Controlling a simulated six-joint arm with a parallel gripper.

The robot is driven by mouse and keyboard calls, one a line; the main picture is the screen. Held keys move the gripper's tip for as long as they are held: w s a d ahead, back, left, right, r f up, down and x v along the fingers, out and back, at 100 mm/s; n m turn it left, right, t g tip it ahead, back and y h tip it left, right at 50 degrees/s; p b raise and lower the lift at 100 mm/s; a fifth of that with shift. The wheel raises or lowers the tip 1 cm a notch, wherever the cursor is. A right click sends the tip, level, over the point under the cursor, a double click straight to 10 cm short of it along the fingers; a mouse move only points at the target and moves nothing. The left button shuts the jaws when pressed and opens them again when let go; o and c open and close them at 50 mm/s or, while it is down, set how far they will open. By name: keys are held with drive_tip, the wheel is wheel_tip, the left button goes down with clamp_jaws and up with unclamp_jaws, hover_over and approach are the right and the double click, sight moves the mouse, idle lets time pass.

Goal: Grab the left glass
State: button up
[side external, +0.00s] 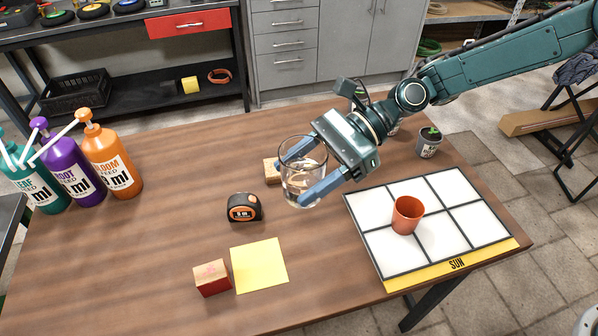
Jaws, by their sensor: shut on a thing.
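A clear drinking glass (304,176) is upright near the middle of the wooden table. My gripper (295,181) reaches in from the upper right. Its two blue fingers are shut on the glass from opposite sides, one at the back and one at the front. I cannot tell whether the glass's base touches the table. I see no second glass.
A white grid board (468,229) with an orange cup (407,215) lies right. Pump bottles (110,162) stand left. A yellow sheet (259,265) and red-sided block (212,278) lie in front.

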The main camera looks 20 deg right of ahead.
sight(283, 173)
drive_tip(key=shift+r, duration=1.4)
drive_tip(key=shift+r, duration=0.15)
drive_tip(key=shift+w, duration=0.1)
